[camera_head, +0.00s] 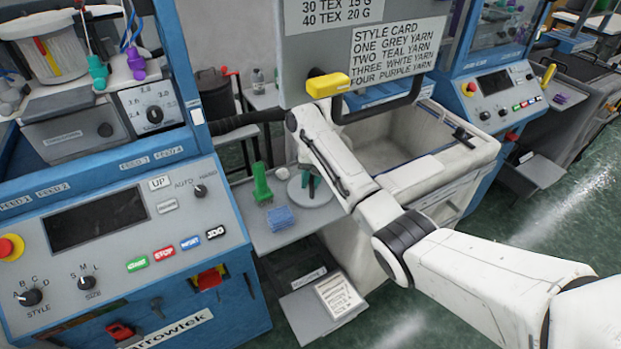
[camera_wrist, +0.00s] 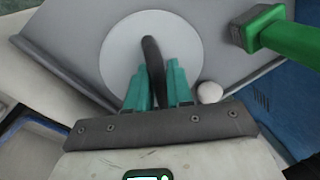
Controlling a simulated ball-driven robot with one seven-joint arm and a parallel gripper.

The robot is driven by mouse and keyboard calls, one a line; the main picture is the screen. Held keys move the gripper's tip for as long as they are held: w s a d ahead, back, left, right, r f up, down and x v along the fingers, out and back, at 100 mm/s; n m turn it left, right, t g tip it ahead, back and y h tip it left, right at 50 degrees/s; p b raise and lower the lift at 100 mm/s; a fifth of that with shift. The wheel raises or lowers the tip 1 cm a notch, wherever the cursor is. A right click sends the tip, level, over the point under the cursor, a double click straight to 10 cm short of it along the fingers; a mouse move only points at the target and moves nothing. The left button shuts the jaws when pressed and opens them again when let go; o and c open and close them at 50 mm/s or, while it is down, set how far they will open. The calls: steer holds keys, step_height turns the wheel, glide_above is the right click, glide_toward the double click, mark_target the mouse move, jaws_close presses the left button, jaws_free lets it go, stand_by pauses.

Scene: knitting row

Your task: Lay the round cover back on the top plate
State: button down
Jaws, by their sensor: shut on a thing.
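The round cover (camera_wrist: 118,62) is a flat pale disc with a dark arched handle (camera_wrist: 153,62) in the wrist view. My gripper (camera_wrist: 158,80) has its teal fingers closed around that handle. In the head view the white cover (camera_head: 298,194) shows at the grey side table, with the teal fingertips of my gripper (camera_head: 311,184) over it, partly behind my arm. Whether the cover rests on the grey surface or hangs just above it, I cannot tell. I cannot clearly single out the top plate.
A small white ball (camera_wrist: 209,92) is close beside the cover. A blue machine (camera_head: 110,235) borders the left, a white bin (camera_head: 440,165) the right.

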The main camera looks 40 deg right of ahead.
steer(key=c, duration=1)
jaws_free()
steer(key=shift+f, duration=0.1)
